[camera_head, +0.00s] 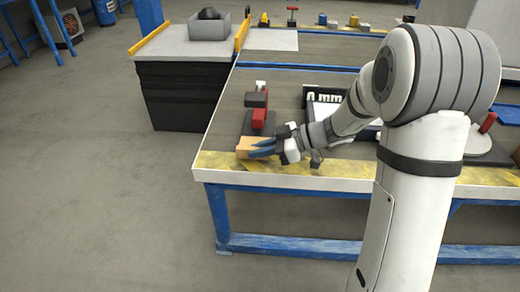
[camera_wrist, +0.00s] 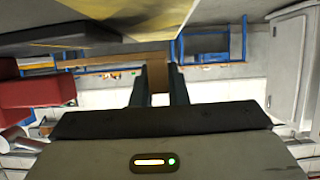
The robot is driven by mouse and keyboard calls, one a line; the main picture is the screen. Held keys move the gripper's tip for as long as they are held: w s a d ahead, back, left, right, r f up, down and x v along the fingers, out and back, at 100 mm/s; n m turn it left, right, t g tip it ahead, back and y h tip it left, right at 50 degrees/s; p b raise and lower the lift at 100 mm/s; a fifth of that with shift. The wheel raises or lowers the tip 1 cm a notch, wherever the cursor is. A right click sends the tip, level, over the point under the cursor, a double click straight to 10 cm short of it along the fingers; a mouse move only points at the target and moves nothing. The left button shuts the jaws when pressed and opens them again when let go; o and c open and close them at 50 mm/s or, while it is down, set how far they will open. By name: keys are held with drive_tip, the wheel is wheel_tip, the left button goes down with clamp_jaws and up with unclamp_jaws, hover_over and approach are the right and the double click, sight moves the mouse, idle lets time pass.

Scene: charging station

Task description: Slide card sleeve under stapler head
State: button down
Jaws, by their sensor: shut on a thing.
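The stapler (camera_head: 260,119), red with a black base, stands upright near the table's front left corner. In the wrist view a red part of it (camera_wrist: 38,92) shows at the left edge. The card sleeve (camera_head: 244,145) is a tan piece at the front of the stapler, by the table edge. My gripper (camera_head: 262,148), with blue fingers, comes from the right and is shut on the sleeve. In the wrist view the tan sleeve (camera_wrist: 159,78) shows between the two fingers. Whether the sleeve touches the stapler base or lies under its head I cannot tell.
The table (camera_head: 215,163) has a worn yellow front strip. A dark cabinet (camera_head: 185,95) with a grey bin (camera_head: 209,28) stands at the left. The floor in front is clear.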

sight(253, 141)
drive_tip(key=shift+w+d+f, duration=0.1)
drive_tip(key=shift+w+f, duration=0.1)
drive_tip(key=shift+w, duration=0.8)
drive_tip(key=shift+w+f, duration=0.25)
drive_tip(key=shift+w, duration=0.8)
drive_tip(key=shift+w+d+f, duration=0.1)
drive_tip(key=shift+w+f, duration=0.1)
drive_tip(key=shift+w, duration=0.8)
drive_tip(key=c, duration=1.3)
unclamp_jaws()
drive_tip(key=shift+c, duration=0.2)
drive_tip(key=p+v, duration=0.2)
drive_tip(key=v, duration=0.5)
drive_tip(key=shift+d+r+p, duration=0.2)
drive_tip(key=shift+d+p, duration=0.15)
drive_tip(key=shift+c, duration=0.2)
